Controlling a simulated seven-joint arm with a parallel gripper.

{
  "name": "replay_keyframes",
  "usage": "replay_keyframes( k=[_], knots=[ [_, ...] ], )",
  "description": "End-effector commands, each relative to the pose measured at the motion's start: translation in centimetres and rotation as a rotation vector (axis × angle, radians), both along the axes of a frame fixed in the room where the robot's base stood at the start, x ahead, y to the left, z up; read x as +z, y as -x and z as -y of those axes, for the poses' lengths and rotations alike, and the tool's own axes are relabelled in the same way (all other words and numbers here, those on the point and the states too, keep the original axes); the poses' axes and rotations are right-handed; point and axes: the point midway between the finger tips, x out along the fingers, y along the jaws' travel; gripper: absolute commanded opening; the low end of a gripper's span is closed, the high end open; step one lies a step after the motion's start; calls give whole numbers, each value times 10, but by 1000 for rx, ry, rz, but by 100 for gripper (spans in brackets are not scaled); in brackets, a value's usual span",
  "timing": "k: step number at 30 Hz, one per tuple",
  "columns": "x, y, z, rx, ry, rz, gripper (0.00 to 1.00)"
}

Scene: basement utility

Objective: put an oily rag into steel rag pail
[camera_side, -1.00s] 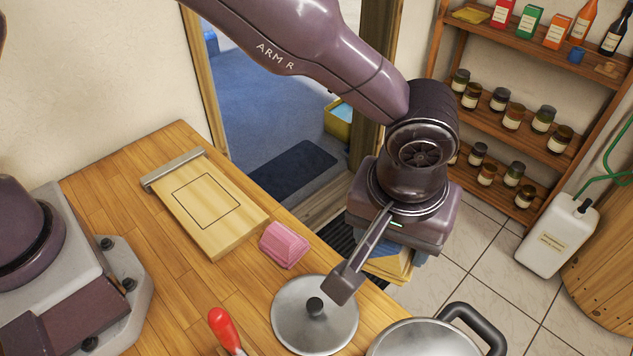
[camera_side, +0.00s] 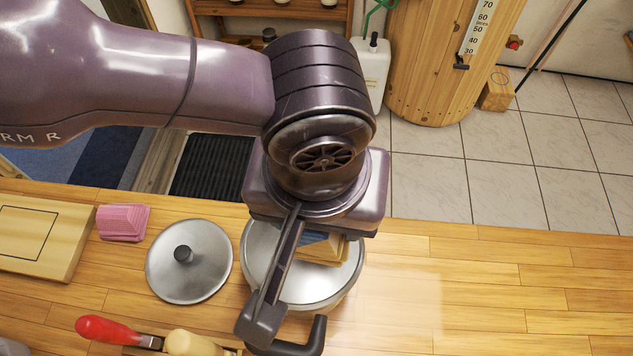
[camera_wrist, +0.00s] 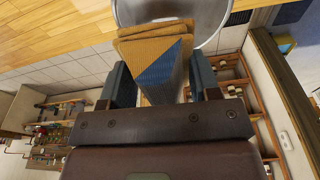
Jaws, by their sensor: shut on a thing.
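My gripper (camera_side: 318,215) is over the steel rag pail (camera_side: 258,262), pointing down. In the wrist view, its two fingers (camera_wrist: 160,82) are shut on the oily rag (camera_wrist: 150,48), a folded tan-yellow cloth with a blue part. The rag (camera_side: 322,248) also shows under my gripper in the side view, against the pail's pale inside. The pail is round, with a black handle (camera_side: 305,340) at the front; its rim (camera_wrist: 222,18) shows behind the rag in the wrist view. I cannot tell whether the rag is below the rim. My gripper hides part of the pail.
A round steel lid (camera_side: 190,262) with a black knob lies left of the pail. A pink block (camera_side: 123,222) and a wooden board (camera_side: 35,240) are further left. A red-handled tool (camera_side: 110,330) lies in front. The wooden bench (camera_side: 500,290) is clear to the right.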

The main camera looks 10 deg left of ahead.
Motion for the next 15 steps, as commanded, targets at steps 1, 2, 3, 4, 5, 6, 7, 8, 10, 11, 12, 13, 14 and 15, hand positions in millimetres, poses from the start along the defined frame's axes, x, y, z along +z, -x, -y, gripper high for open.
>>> replay_keyframes(
  k=[1, 2, 3, 4, 5, 6, 7, 8, 10, 11, 12, 13, 14, 15],
  knots=[
    [-4, 0, 0, 0, 0, 0, 33],
    [-6, 0, 0, 0, 0, 0, 33],
    [-8, 0, 0, 0, 0, 1, 33],
    [-10, 0, 0, 0, 0, 1, 33],
    [-11, 0, 0, 0, 1, 1, 33],
    [-12, 0, 0, 0, 1, 1, 33],
    [-12, 0, 0, 0, 1, 1, 33],
    [-13, 0, 0, 0, 1, 1, 33],
    [-13, 0, 0, 0, 2, 1, 33],
    [-13, 0, 0, 1, 2, 1, 33],
    [-13, 0, 0, 1, 1, 1, 33],
    [-13, 0, 0, 1, 1, 1, 33],
    [-13, 0, 0, 1, 1, 1, 33],
    [-13, 0, 0, 1, 1, 1, 63]
  ],
)
